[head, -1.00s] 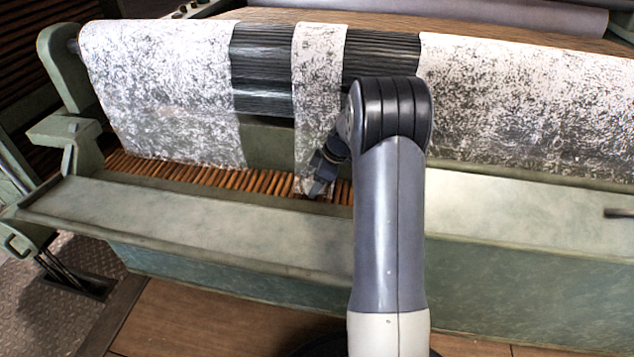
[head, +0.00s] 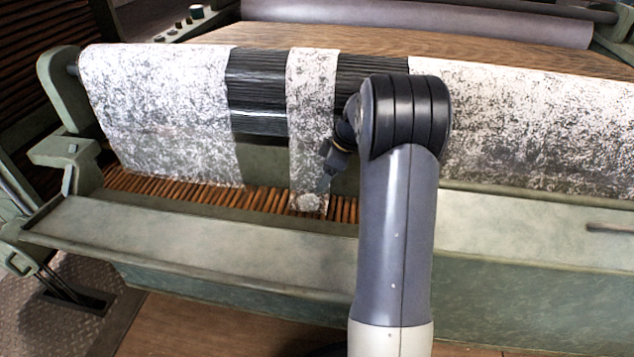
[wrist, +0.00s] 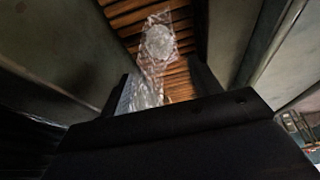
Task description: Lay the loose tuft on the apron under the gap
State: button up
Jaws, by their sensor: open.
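A small whitish tuft (head: 309,203) lies at the foot of the narrow speckled strip (head: 311,80), where the strip meets the slatted apron (head: 262,199). In the wrist view the tuft (wrist: 157,43) is a pale round clump on thin, see-through web over brown slats. Bare dark roller gaps (head: 258,92) show on both sides of the strip; the right one is partly hidden by my arm. My gripper (head: 324,184) is just above and right of the tuft, apart from it.
Wide speckled sheets hang at left (head: 160,115) and right (head: 530,120). A pale green ledge (head: 180,235) runs along the front of the apron. A green wall stands behind the slats. My arm hides part of the apron's right side.

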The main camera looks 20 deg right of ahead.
aim_at(312, 197)
jog(key=v, duration=0.2)
jog(key=shift+s+d+r, duration=0.1)
jog(key=shift+r, duration=0.15)
jog(key=b+x, duration=0.2)
jog(key=x, duration=0.4)
jog(key=b+x, duration=0.3)
jog(key=x, duration=0.4)
jog(key=shift+s+d+f, duration=0.1)
jog(key=shift+d+f, duration=0.1)
jog(key=shift+f, duration=0.15)
jog(key=shift+r+p, duration=0.45)
jog(key=shift+r, duration=0.05)
jog(key=shift+r, duration=0.1)
